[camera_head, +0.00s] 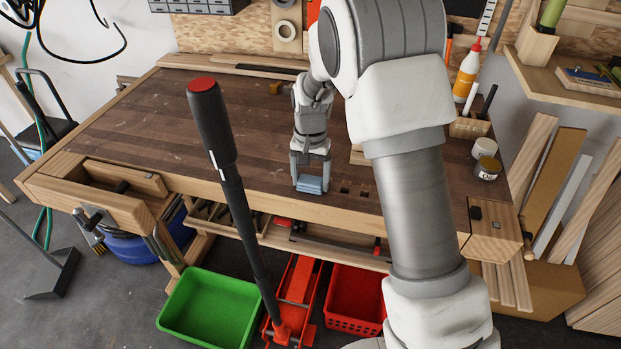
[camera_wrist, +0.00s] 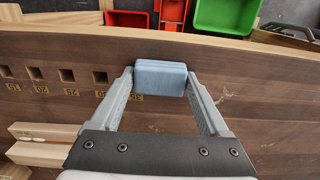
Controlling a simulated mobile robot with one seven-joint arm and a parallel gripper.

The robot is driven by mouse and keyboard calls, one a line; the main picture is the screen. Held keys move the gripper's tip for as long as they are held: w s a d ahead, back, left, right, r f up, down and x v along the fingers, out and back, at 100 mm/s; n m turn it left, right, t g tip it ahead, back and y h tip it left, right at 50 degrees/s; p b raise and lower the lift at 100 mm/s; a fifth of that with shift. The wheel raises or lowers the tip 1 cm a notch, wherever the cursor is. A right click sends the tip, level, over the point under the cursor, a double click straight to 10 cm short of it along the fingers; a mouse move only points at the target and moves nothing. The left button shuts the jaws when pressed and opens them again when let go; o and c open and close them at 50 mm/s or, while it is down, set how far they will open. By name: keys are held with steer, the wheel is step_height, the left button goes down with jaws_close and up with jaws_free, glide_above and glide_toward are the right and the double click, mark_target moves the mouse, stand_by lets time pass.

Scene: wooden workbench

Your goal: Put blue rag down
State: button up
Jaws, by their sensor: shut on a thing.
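The blue rag (camera_head: 310,185) is a small light-blue folded block near the front edge of the wooden workbench (camera_head: 150,120). My gripper (camera_head: 310,170) points down at it with the fingers on either side. In the wrist view the rag (camera_wrist: 160,77) sits between the two fingertips of my gripper (camera_wrist: 160,85), which are shut on it. It is at or just above the bench top; I cannot tell whether it touches the wood.
Square dog holes (camera_wrist: 67,75) lie beside the rag along the front edge. A green crate (camera_head: 210,308) and a red crate (camera_head: 355,298) stand on the floor below. A glue bottle (camera_head: 467,72) and a can (camera_head: 487,168) are at the right. The bench's left part is clear.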

mark_target(311, 180)
steer(key=o, duration=1.3)
steer(key=shift+f, duration=0.1)
steer(key=shift+o, duration=0.2)
steer(key=s+d+r+t+p, duration=0.1)
steer(key=s+d+r, duration=0.15)
steer(key=r, duration=0.75)
steer(key=s+d+r+p, duration=0.1)
steer(key=s+r, duration=0.2)
steer(key=r, duration=0.6)
steer(key=s+d+r+n+t, duration=0.1)
steer(key=s+d, duration=0.1)
steer(key=s, duration=0.5)
steer(key=s+d+r+n+t, duration=0.1)
steer(key=s+d+r+t, duration=0.1)
steer(key=s, duration=0.5)
steer(key=s+d+r+n+t, duration=0.1)
steer(key=s+d+r, duration=0.1)
steer(key=s, duration=0.5)
steer(key=shift+d+r+n+t, duration=0.25)
steer(key=shift+d+n+t, duration=0.05)
steer(key=shift+d, duration=0.25)
steer(key=shift+s, duration=0.1)
